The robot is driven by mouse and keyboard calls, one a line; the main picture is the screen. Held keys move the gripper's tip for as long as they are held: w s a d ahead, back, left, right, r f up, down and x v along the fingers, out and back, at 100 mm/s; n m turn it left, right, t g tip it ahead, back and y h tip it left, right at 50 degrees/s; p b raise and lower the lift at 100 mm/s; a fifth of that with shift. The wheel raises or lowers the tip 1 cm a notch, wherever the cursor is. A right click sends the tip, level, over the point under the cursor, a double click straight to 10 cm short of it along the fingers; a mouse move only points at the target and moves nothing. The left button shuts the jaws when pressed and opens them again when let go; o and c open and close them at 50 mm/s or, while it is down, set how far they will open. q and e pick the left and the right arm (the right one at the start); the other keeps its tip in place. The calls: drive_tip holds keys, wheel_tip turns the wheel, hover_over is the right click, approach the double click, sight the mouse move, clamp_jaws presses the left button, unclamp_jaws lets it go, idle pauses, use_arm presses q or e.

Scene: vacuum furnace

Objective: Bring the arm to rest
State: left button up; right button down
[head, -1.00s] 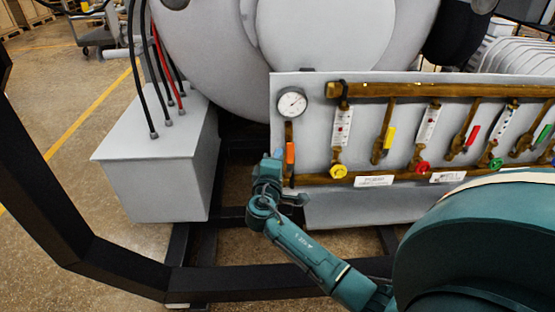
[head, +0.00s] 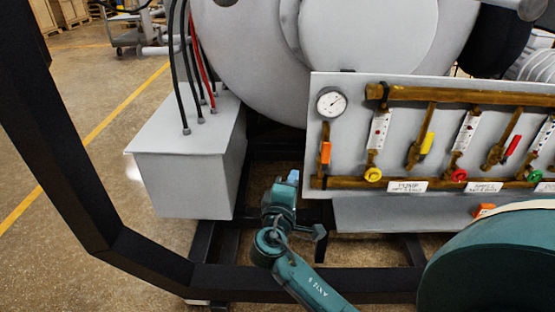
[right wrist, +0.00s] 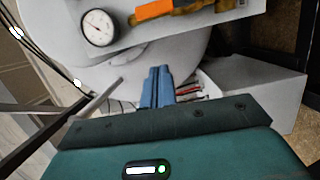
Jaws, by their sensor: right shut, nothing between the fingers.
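My right gripper (head: 292,178) shows in the head view as a small blue tip on the teal arm (head: 300,277), which comes up from the bottom. It is in front of the dark frame, left of and below the valve panel (head: 347,95). In the right wrist view the gripper's blue fingers (right wrist: 157,87) are together and hold nothing. The gauge (right wrist: 98,28) and an orange handle (right wrist: 155,9) lie beyond them, apart from the fingers. My left gripper is not in view.
A grey box (head: 185,180) with black and red cables stands left of the arm. A thick black frame bar (head: 300,279) crosses low in the head view. The panel carries a gauge (head: 331,103), an orange handle (head: 325,153) and several coloured valves. Open floor lies at left.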

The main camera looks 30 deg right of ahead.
drive_tip(key=s+a+f+g+y+p, duration=0.1)
drive_tip(key=s+a+f+y+p, duration=0.1)
drive_tip(key=s+a+f+y, duration=0.3)
drive_tip(key=s+a+f+y+p, duration=0.1)
drive_tip(key=s+a+f+y, duration=0.35)
drive_tip(key=f, duration=0.35)
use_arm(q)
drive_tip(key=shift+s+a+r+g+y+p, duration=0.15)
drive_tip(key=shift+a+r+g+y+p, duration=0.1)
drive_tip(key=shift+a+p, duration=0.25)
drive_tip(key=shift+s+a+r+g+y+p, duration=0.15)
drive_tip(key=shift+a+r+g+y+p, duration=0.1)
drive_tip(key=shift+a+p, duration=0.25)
use_arm(e)
drive_tip(key=s+a+m+g+y, duration=0.1)
drive_tip(key=s+a+m+y, duration=0.4)
drive_tip(key=s, duration=0.5)
drive_tip(key=shift+s+a+m+y, duration=0.15)
drive_tip(key=shift+a+m+y, duration=0.15)
drive_tip(key=shift+a+y, duration=0.75)
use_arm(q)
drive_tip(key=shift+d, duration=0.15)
